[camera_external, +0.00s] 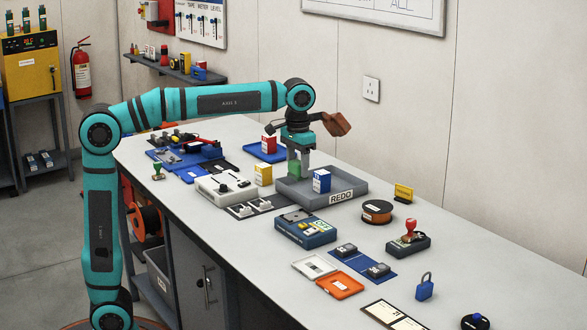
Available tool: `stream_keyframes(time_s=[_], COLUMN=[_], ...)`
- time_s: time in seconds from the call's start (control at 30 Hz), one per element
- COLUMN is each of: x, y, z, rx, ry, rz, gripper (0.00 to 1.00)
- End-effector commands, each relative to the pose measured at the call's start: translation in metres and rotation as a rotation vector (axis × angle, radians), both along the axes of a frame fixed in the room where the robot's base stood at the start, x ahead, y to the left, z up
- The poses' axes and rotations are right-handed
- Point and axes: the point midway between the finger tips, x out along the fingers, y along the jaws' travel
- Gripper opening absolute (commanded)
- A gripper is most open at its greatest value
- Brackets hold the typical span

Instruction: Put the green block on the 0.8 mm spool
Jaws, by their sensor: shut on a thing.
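My gripper (299,170) points down at the left end of the grey tray marked REDO (356,190). It is shut on the green block (294,169), which is partly hidden by the fingers. I cannot tell whether the block touches the tray floor or is just above it. A copper-coloured spool with dark flanges (377,212) lies flat on the table, right of and nearer than the tray. Its label is too small to read. Nothing lies on top of it.
A blue-and-white box (322,181) stands in the REDO tray. A yellow box (263,174) and a white device (225,187) are left of it. A yellow sign (403,194) and a red-handled stamp (409,232) stand near the spool.

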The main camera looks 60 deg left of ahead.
Motion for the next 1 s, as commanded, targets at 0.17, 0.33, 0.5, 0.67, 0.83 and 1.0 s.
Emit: stream_keyframes(time_s=[0.17,0.33,0.5,0.67,0.83,1.0], x=[0.047,0.087,0.128,0.164,0.2,0.227], y=[-0.017,-0.032,-0.046,-0.059,-0.072,-0.082], z=[0.004,0.006,0.004,-0.001,-0.009,-0.017], rx=[0.001,0.001,0.0,0.0,0.0,0.0], ry=[0.002,0.001,0.001,0.001,0.001,0.0], rz=[-0.001,-0.001,-0.002,-0.002,-0.003,-0.004], gripper=[0.27,0.27,0.27,0.27,0.27,0.27])
